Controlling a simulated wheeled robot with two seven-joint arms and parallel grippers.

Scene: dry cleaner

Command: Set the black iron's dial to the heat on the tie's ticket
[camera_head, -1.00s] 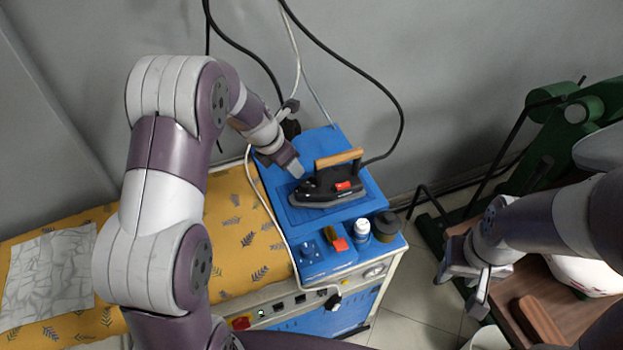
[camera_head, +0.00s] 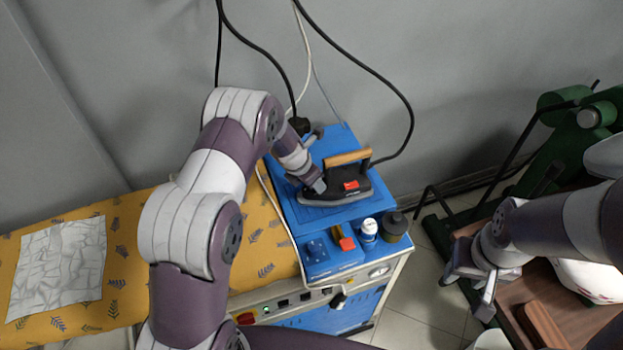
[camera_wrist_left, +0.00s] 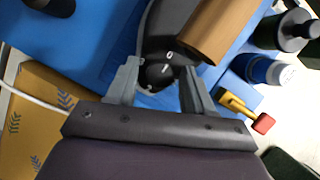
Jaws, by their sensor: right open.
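The black iron (camera_head: 350,187) with a wooden handle (camera_head: 347,157) and a red patch stands on the blue top of the ironing unit. Its round black dial (camera_wrist_left: 158,73) shows in the left wrist view, with a white mark just above it. My left gripper (camera_head: 319,186) is at the iron's nose end. In the left wrist view my left gripper (camera_wrist_left: 158,70) is open, one finger on each side of the dial, with gaps visible. Contact is not clear. My right gripper (camera_head: 464,288) is open and empty at the right. I cannot make out the tie or its ticket.
A crumpled grey cloth (camera_head: 60,265) lies on the yellow board (camera_head: 125,215). Cables hang behind the iron. A brown table (camera_head: 510,290) is at the right.

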